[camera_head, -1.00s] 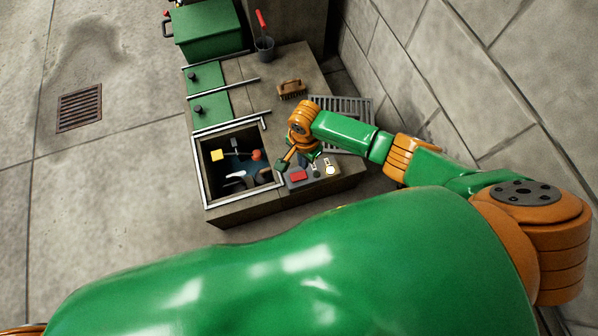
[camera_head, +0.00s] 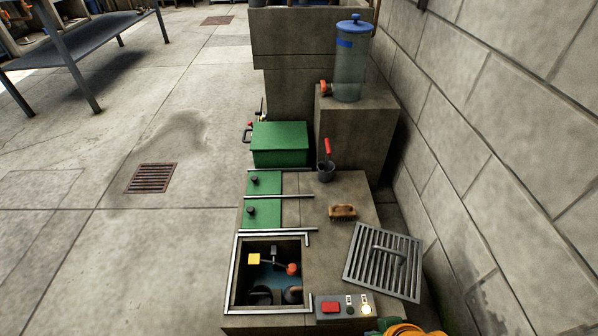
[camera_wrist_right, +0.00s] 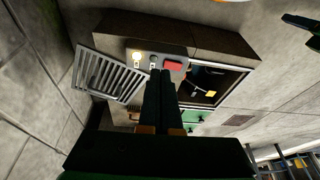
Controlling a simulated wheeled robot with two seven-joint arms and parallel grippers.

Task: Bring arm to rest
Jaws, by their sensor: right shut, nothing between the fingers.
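My right gripper (camera_wrist_right: 160,78) is in the right wrist view, its two dark fingers shut together with nothing between them. They point toward the control box (camera_wrist_right: 158,58) on the concrete block and look apart from it, though the gap is hard to judge. In the head view only an orange and green piece of my arm shows at the bottom edge, near the control box (camera_head: 343,306).
An open pit (camera_head: 237,285) holds a yellow block, an orange-red ball and dark parts. A metal grate (camera_head: 357,262) lies tilted beside it. A brush (camera_head: 342,212), green box (camera_head: 280,144) and water container (camera_head: 350,70) are farther back.

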